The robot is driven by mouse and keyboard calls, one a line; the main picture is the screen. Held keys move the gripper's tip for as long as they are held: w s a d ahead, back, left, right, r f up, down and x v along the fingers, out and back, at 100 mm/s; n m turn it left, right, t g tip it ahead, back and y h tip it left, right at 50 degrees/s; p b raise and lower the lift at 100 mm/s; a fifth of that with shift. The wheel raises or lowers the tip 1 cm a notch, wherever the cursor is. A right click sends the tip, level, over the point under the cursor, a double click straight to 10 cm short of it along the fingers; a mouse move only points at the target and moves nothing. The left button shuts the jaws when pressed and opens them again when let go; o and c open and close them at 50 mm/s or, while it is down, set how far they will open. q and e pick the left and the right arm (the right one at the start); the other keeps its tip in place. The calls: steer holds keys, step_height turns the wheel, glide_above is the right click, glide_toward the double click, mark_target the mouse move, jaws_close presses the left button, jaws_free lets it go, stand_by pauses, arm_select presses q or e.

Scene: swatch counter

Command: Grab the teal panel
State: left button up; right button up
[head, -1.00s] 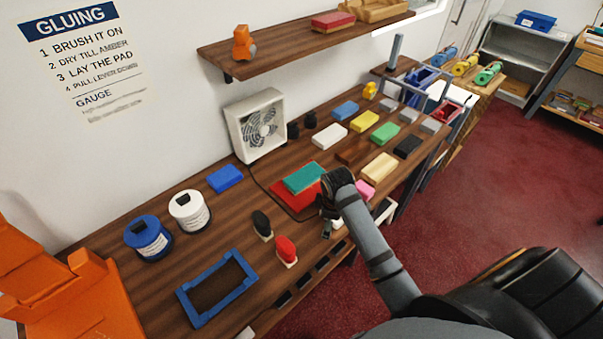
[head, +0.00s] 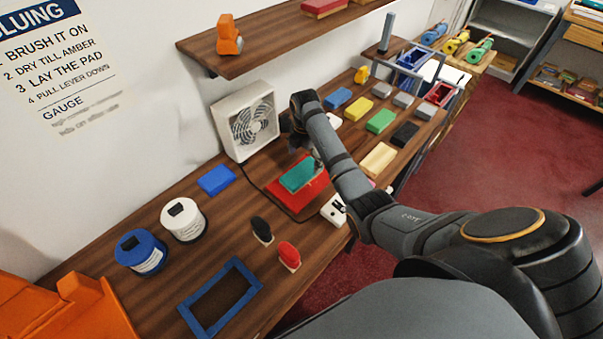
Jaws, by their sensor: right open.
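The teal panel (head: 298,175) lies flat on a red pad (head: 282,196) on the wooden counter, in front of the fan. My right gripper (head: 309,155) is open and points down by the panel's far right end. My right wrist and forearm rise beside it and hide part of the counter. Whether the fingers touch the panel cannot be told. My left gripper is not in view.
A white fan (head: 247,121) stands behind the panel. A blue block (head: 216,180), glue pots, a black-handled and a red-handled tool (head: 288,256) and a blue frame (head: 221,297) lie to the left and front. Several coloured blocks sit beyond my arm. A shelf (head: 260,40) hangs above.

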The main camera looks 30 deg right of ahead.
mark_target(303, 171)
steer(key=shift+w+f, duration=0.2)
steer(key=shift+f, duration=0.15)
steer(key=shift+w+f, duration=0.1)
steer(key=shift+a+f+p, duration=0.1)
steer(key=shift+f+p, duration=0.5)
steer(key=shift+f, duration=0.35)
step_height(303, 171, down, 3)
steer(key=shift+r, duration=0.2)
steer(key=shift+f, duration=0.3)
steer(key=c, duration=0.7)
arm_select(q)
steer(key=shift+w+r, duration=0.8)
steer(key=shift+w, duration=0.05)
arm_select(e)
steer(key=c, duration=0.6)
steer(key=shift+r, duration=0.15)
steer(key=shift+c, duration=0.2)
